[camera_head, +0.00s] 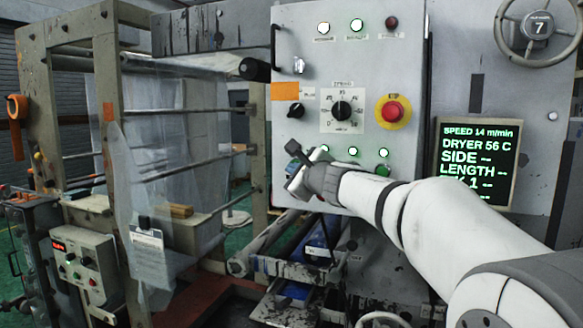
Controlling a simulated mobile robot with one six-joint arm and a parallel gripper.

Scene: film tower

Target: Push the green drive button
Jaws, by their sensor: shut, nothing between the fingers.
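A green button (383,169) sits low on the right of the grey control panel (290,65), below a lit green lamp (383,152). My arm covers its lower edge, and I cannot read a label for it. My gripper (293,148) is shut and empty in front of the panel's lower left part, to the left of the green button and apart from it in the picture. My gripper and wrist hide part of the panel's lower row. I cannot tell whether the fingertips touch the panel.
A red stop button (393,111) on a yellow disc sits above the green button. A dial (341,110) and a black knob (296,111) are to its left. A display (480,160) and a handwheel (538,27) are at right. A machine frame (112,110) stands at left.

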